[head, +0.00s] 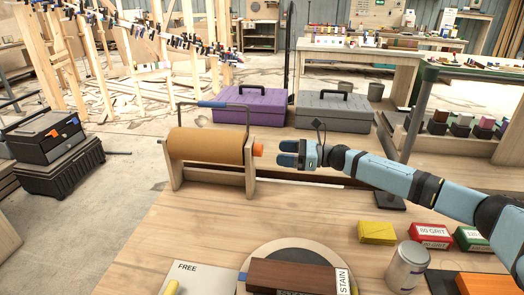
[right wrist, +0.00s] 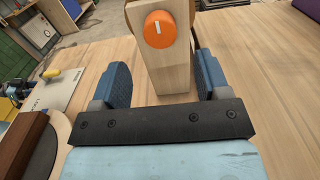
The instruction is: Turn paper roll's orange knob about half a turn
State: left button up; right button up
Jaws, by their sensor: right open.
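The paper roll (head: 205,146) is brown and lies sideways in a wooden stand on the workbench. Its orange knob (head: 258,150) sticks out at the right end. In the right wrist view the knob (right wrist: 160,29) shows a short white mark, close to upright, on its face, in front of the wooden end post (right wrist: 165,75). My right gripper (head: 281,153) is open and empty, just right of the knob and pointing at it. In the wrist view its two blue fingers stand apart, with the knob ahead of them and between their lines, untouched. My left gripper is not in view.
A purple toolbox (head: 250,106) and a grey toolbox (head: 334,111) stand behind the roll. A metal can (head: 407,267), a yellow block (head: 376,232) and sandpaper boxes (head: 430,236) sit at front right. A dark wood board (head: 292,277) lies in front. The bench before the roll is clear.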

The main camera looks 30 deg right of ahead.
aim_at(262, 151)
jog(key=x, duration=0.7)
jog(key=shift+w, duration=0.1)
jog(key=c, duration=0.9)
